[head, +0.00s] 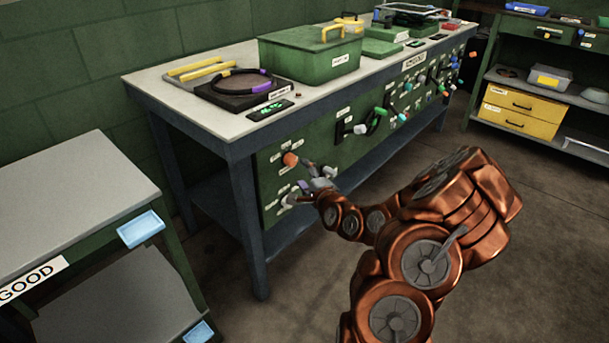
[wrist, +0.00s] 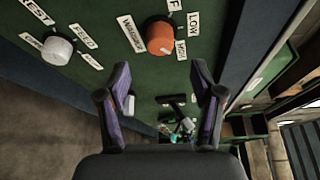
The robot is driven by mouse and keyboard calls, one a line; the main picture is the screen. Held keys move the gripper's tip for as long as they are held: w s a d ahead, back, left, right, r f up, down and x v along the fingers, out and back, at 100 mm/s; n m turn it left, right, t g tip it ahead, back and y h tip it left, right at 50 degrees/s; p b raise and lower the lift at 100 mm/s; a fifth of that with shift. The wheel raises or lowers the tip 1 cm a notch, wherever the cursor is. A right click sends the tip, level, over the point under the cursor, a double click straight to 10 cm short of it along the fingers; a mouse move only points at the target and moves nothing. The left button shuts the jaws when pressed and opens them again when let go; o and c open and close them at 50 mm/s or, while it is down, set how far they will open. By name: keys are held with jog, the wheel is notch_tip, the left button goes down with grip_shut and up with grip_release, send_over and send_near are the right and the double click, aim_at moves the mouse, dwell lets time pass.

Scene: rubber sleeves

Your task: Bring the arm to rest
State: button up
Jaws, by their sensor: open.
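My copper-coloured arm (head: 425,250) reaches left toward the green front panel of the workbench. My gripper (head: 308,188) is in front of the panel's left end, just below and right of an orange knob (head: 290,159). In the wrist view my gripper (wrist: 160,95) shows two purple-and-dark fingers spread apart with nothing between them. The orange knob (wrist: 160,37) and a white knob (wrist: 57,49) lie beyond the fingertips there. I cannot tell the exact gap between the fingers and the panel.
The workbench top (head: 180,102) carries a green box (head: 312,55) and a dark pad (head: 240,90). A grey table labelled GOOD (head: 75,185) stands at left. Shelves with yellow drawers (head: 520,105) stand at right. Open floor (head: 285,300) lies in front of the bench.

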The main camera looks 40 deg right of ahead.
jog(key=s+a+f+n+g+y, duration=0.2)
jog(key=s+a+n+g, duration=0.15)
jog(key=a+n, duration=0.35)
jog(key=s+a+f+n+g+y, duration=0.2)
jog(key=a+n+g, duration=0.3)
jog(key=a, duration=0.5)
jog(key=s+a+r+n+g, duration=0.3)
jog(key=s+g, duration=0.1)
jog(key=s, duration=0.7)
jog(key=s+a+r+n+g+h, duration=0.1)
jog(key=s+a+r+n+g, duration=0.25)
jog(key=s, duration=0.75)
jog(key=s+a+r+n+g, duration=0.3)
jog(key=s+r, duration=0.1)
jog(key=s, duration=0.6)
notch_tip(320, 180, up, 25)
jog(key=s+p, duration=0.2)
jog(key=p, duration=2.1)
jog(key=shift+s+f, duration=0.2)
